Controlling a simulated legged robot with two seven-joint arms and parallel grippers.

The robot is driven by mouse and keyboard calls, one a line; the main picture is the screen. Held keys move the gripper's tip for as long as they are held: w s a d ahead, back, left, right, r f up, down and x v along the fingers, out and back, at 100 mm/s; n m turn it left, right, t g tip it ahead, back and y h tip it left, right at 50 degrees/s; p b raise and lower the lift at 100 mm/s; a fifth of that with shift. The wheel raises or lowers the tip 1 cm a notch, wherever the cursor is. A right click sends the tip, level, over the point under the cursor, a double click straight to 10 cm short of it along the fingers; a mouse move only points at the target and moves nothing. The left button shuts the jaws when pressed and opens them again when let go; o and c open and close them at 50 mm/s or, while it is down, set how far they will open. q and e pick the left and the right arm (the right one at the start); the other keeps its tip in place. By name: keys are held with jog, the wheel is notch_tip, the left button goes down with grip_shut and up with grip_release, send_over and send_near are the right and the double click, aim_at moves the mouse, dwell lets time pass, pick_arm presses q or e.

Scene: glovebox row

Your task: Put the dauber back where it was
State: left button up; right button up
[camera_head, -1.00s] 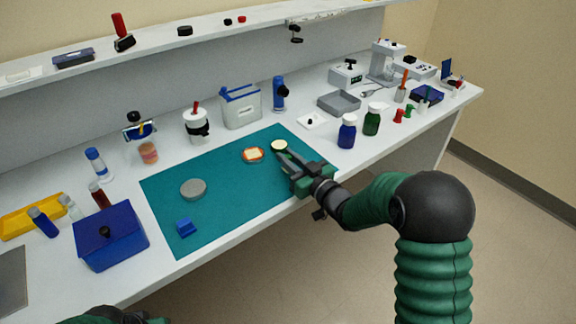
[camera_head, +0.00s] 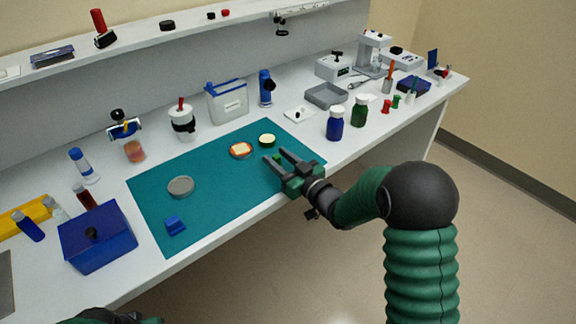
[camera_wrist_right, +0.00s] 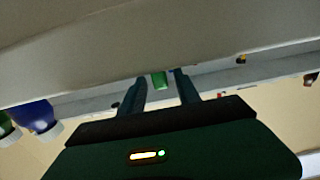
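My right gripper (camera_head: 273,155) reaches over the right part of the teal mat (camera_head: 215,205) from the right in the head view. Its fingers are apart. A small bright green piece (camera_head: 277,158) shows between the fingers. The right wrist view shows the green piece (camera_wrist_right: 159,80) between the fingertips, with a gap beside it. I cannot tell for certain whether this is the dauber. A round, cream-topped pad (camera_head: 267,140) and an orange-rimmed dish (camera_head: 241,150) lie just beyond the fingertips. My left arm shows only at the bottom edge; its fingers are out of view.
A grey disc (camera_head: 181,187) and a blue block (camera_head: 175,225) are on the mat. A blue lidded box (camera_head: 97,238) stands at left. Blue (camera_head: 335,124) and green (camera_head: 359,112) bottles and a grey tray (camera_head: 326,96) stand right of the mat. The mat's middle is clear.

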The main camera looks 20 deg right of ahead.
jog(key=v, duration=1.1)
jog(key=shift+s+p, duration=0.2)
jog(key=shift+p, duration=0.2)
